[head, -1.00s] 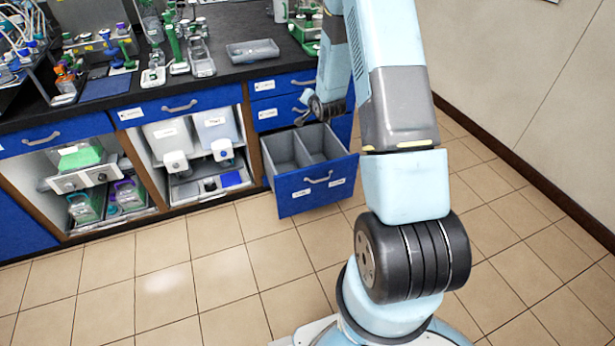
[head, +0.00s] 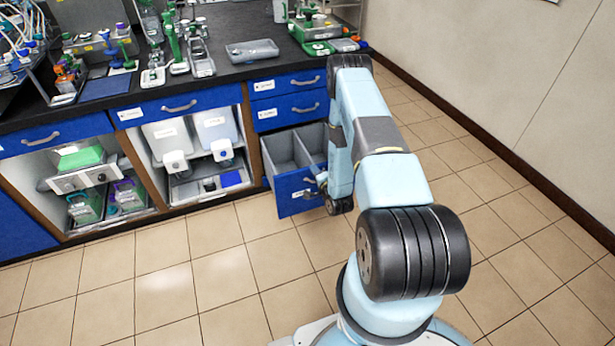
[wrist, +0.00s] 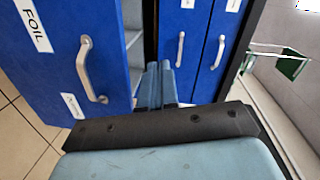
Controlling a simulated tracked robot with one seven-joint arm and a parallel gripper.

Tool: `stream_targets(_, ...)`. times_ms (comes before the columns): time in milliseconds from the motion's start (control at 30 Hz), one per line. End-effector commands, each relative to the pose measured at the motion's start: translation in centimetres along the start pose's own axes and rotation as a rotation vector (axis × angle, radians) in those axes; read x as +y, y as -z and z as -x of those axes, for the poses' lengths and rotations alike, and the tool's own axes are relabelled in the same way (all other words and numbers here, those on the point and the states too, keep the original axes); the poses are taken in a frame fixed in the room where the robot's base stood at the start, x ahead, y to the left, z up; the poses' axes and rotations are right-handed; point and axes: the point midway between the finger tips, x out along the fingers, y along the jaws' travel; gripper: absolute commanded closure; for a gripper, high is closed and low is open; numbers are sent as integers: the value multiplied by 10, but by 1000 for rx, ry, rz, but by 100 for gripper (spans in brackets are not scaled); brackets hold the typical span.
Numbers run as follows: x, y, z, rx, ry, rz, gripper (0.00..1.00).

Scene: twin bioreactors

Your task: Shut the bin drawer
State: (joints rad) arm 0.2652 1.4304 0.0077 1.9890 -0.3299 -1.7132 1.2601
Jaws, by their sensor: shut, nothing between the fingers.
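The bin drawer (head: 287,198) stands pulled out of the cabinet's lower right, its grey two-part inside showing. My arm hides the right part of its blue front. In the wrist view its front, with a FOIL label and a pale handle (wrist: 86,69), fills the left side. My gripper (wrist: 160,72) is shut and empty, beside the drawer front's edge in that view. In the head view my gripper (head: 311,184) is in front of the drawer front, close to its handle. I cannot tell whether it touches the drawer.
Two shut blue drawers (head: 286,85) sit above the bin drawer. Open cabinet bays with white containers (head: 219,130) are to the left. The black countertop (head: 226,82) holds labware. The tiled floor (head: 210,265) in front is clear.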

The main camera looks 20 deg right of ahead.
Motion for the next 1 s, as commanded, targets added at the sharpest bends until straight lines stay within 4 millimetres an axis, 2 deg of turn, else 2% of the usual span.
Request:
stream_targets(33,17,-6,11,5,10,-31,100)
stream_targets(200,53,-19,44,24,62,-128,100)
stream_targets(333,70,-27,63,36,93,-181,100)
stream_targets(500,79,-31,74,42,113,-213,100)
stream_targets(667,78,-31,66,42,118,-216,100)
stream_targets(1000,72,-28,12,41,118,-215,100)
